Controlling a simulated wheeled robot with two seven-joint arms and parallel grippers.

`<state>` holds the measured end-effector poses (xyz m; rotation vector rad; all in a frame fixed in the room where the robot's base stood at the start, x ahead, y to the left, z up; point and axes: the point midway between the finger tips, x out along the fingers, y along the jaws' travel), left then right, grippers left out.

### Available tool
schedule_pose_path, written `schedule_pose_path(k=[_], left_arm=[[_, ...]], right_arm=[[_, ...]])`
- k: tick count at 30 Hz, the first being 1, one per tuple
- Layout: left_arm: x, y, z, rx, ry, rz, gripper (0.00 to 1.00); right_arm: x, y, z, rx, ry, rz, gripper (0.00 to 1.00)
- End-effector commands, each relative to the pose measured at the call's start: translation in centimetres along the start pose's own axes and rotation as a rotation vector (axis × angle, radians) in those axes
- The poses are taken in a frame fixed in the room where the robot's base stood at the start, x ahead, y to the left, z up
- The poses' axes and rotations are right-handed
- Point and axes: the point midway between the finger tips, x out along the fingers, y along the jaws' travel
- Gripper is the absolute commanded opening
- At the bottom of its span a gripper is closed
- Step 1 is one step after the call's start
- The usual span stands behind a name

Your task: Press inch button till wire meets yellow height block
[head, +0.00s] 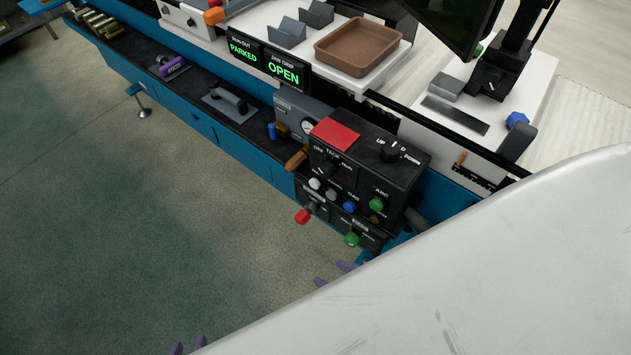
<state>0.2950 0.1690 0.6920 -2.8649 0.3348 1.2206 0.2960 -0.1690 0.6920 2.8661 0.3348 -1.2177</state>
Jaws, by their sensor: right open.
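The black control box (352,165) carries a red top plate, a selector knob, white buttons (315,183), a blue button (348,206), and a green button (376,203). Its small labels are too blurred to tell which button is inch. The wire and the yellow height block cannot be made out.
A lower panel has a red knob (303,216) and a green knob (352,239) sticking out. The teal machine bed (205,125) runs to the upper left. A brown tray (357,47) and lit OPEN display (284,70) stand behind. Floor is clear at left.

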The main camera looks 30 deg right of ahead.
Motion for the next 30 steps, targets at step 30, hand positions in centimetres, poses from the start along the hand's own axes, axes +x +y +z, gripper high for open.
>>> schedule_pose_path(k=[30], left_arm=[[-0.01, 0.00, -0.04, 0.000, 0.001, 0.000, 0.31]], right_arm=[[-0.01, 0.01, 0.02, 0.000, 0.000, 0.000, 0.00]])
